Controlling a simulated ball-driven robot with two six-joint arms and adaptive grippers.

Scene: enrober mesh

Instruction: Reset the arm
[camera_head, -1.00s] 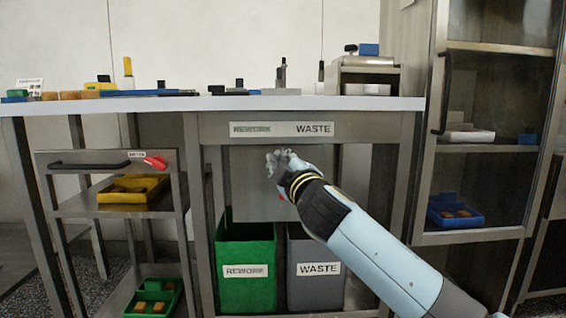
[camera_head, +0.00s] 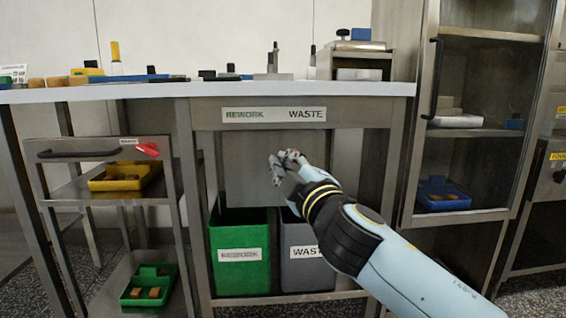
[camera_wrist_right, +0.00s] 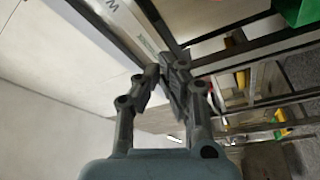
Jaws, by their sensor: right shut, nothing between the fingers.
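My right arm comes in from the lower right in the head view, and its gripper (camera_head: 287,158) is raised in front of the bench's grey back panel, above the bins. It is shut and empty. In the right wrist view the right gripper's fingers (camera_wrist_right: 167,82) are close together with nothing held between them. My left gripper is not in view.
The workbench (camera_head: 150,95) carries several small items. Under it stand a green REWORK bin (camera_head: 240,275) and a grey WASTE bin (camera_head: 305,275). A steel cart (camera_head: 100,205) with yellow and green trays is left; a glass-door cabinet (camera_head: 465,217) is right.

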